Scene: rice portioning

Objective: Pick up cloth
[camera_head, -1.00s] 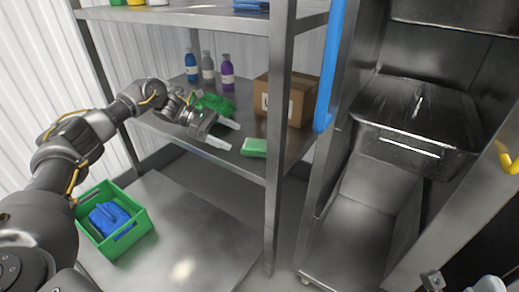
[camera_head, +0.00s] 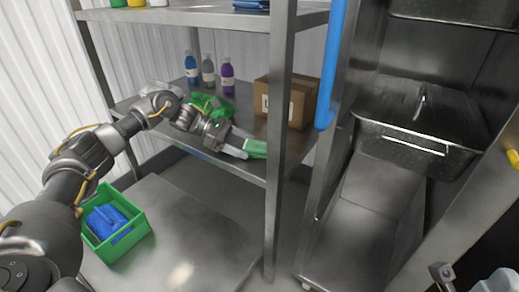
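A small green folded cloth or pad (camera_head: 256,148) lies near the front edge of the middle shelf; I cannot tell its material for sure. My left gripper (camera_head: 246,146) is over the shelf, with its pale fingers apart at the left end of this green piece. The piece appears to lie partly between the fingers; contact is unclear. A crumpled green item (camera_head: 222,106) lies behind the gripper, partly hidden by it. A blue cloth-like bundle (camera_head: 106,220) sits in a green basket (camera_head: 140,229) at the lower left. A small part of my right arm shows at the lower right; its fingers cannot be made out.
Several bottles, including a purple one (camera_head: 228,77), stand at the back of the shelf. The lower metal surface (camera_head: 195,225) is mostly clear.

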